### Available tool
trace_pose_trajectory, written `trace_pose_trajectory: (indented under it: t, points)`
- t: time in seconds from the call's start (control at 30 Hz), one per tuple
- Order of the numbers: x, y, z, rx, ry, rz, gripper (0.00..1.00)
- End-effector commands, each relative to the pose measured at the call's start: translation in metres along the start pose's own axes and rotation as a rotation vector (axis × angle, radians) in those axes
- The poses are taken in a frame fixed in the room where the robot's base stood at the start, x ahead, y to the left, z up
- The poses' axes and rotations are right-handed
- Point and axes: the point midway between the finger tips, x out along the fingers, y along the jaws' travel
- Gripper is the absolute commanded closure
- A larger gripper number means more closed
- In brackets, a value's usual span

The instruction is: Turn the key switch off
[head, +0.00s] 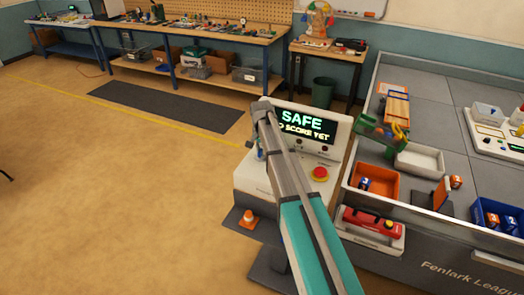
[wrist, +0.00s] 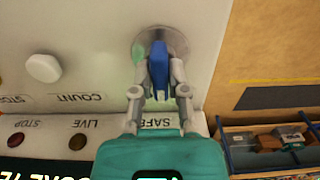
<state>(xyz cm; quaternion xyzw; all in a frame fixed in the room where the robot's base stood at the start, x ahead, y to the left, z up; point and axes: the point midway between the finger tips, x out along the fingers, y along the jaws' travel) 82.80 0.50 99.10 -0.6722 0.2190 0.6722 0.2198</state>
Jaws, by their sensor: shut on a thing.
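The key switch (wrist: 177,43) is a round metal plate on the pale console panel, at the top middle of the wrist view. Its blue key (wrist: 158,66) stands in it, its grip upright in that view. My gripper (wrist: 160,80) is shut on the blue key, one finger on each side. In the head view the console (head: 262,184) is in the middle, and my arm hides the key switch and most of my gripper. The console screen (head: 305,124) reads "SAFE" and, partly covered, "SCORE YET".
A red button (head: 319,173) sits on the console's right side. A white knob (wrist: 43,68) is beside the key switch. Stop (wrist: 16,140) and live (wrist: 77,142) lamps look dark. A crowded game table (head: 440,90) is to the right; open floor lies left.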

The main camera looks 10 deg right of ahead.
Motion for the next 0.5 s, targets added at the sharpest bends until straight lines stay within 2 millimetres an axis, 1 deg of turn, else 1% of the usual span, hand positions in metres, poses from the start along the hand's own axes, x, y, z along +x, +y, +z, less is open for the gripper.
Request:
trace_pose_trajectory:
  t: [0.27, 0.5]
  points:
    - [0.0002, 0.0017, 0.0003, -0.071, 0.001, 0.005, 1.00]
    - [0.0003, 0.0018, 0.0005, -0.222, 0.001, 0.005, 1.00]
